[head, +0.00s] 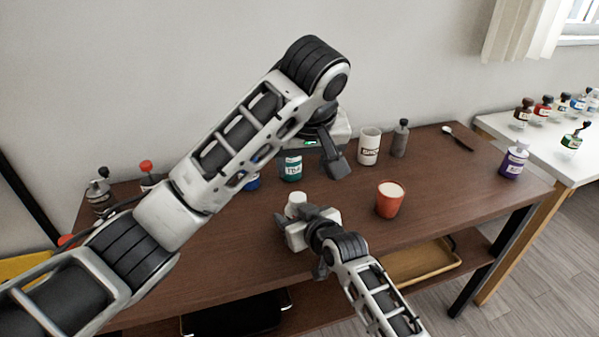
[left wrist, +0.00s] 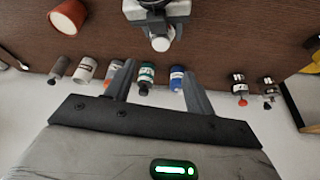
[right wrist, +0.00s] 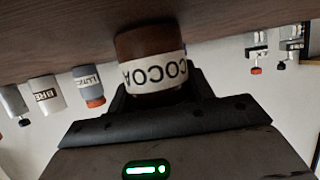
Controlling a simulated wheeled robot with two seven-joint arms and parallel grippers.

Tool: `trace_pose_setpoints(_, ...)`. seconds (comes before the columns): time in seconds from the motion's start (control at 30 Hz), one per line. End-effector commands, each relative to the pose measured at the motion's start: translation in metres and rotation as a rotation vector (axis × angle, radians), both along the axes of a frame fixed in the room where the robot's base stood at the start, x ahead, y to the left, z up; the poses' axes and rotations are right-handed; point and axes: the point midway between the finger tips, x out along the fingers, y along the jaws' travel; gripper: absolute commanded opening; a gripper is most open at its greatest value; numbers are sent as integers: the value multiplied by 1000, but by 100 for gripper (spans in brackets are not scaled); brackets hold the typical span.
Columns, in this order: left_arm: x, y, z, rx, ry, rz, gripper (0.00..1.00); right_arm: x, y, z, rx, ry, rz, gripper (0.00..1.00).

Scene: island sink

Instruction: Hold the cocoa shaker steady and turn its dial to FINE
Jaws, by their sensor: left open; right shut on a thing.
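The cocoa shaker (right wrist: 150,48) is a brown container with a white band reading COCOA in the right wrist view. My right gripper (head: 308,224) is shut around its side, and it stands on the brown table. Its white top (head: 296,199) shows in the head view, and again in the left wrist view (left wrist: 161,43). Dial markings cannot be read. My left gripper (head: 335,155) is open and empty, above the table and behind the shaker; its spread fingers show in the left wrist view (left wrist: 158,76). My left arm hides part of the table.
An orange-red cup (head: 389,202) stands right of the shaker. Behind are a teal bottle (head: 291,168), a white labelled mug (head: 368,149) and a grey bottle (head: 400,140). A purple bottle (head: 513,160) stands far right. The tabletop right of the cup is mostly clear.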

Motion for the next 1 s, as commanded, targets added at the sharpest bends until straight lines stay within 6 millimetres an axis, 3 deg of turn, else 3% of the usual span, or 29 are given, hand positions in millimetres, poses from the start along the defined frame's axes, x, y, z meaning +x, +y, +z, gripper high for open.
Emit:
trace_pose_setpoints(0.23, 4, -13, 1, 5, -3, 260, 54, 0, 0, 0, 0, 1, 0, 26)
trace_pose_setpoints(0.47, 8, -14, -12, -3, -2, 326, 54, 0, 0, -1, 0, 1, 0, 26)
trace_pose_setpoints(1.0, 41, 5, -99, 5, -5, 326, 54, 0, 0, 0, 0, 1, 0, 26)
